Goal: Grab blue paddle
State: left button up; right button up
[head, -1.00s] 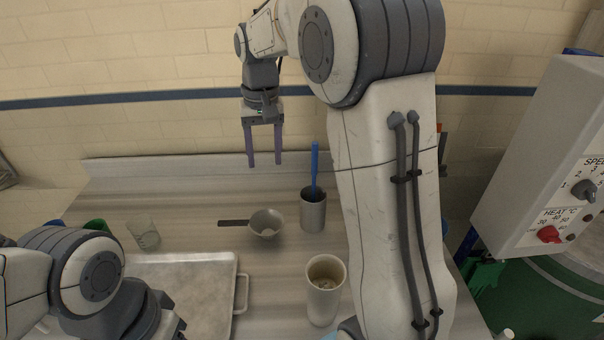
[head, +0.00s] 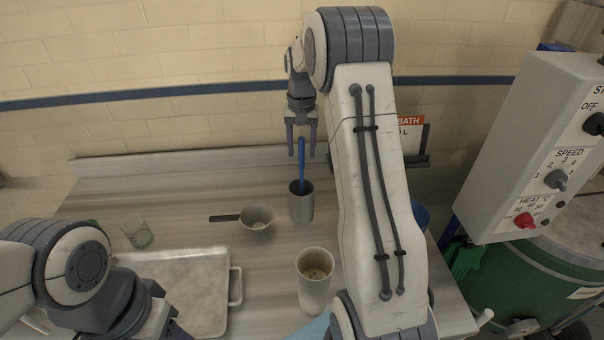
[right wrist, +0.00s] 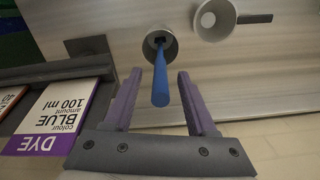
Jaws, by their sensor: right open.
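The blue paddle (head: 301,165) stands in a grey metal cup (head: 301,206) on the counter, its handle rising above the rim. In the right wrist view the paddle (right wrist: 161,82) points up out of the cup (right wrist: 159,45) toward the camera. My right gripper (head: 301,153) is open. In the right wrist view its two fingers (right wrist: 157,98) lie on either side of the paddle's upper end, with a gap on each side. The paddle's lower end is hidden inside the cup. Part of my left arm shows at the lower left, but its fingertips cannot be made out.
A small pan (head: 257,216) with a dark handle lies left of the cup. A taller beige cup (head: 315,281) stands in front. A metal tray (head: 221,318) and a glass beaker (head: 137,232) are at left. A control box (head: 540,150) stands at right.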

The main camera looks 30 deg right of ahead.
jog(key=shift+f, duration=1.2)
grip_shut()
dwell(0.5)
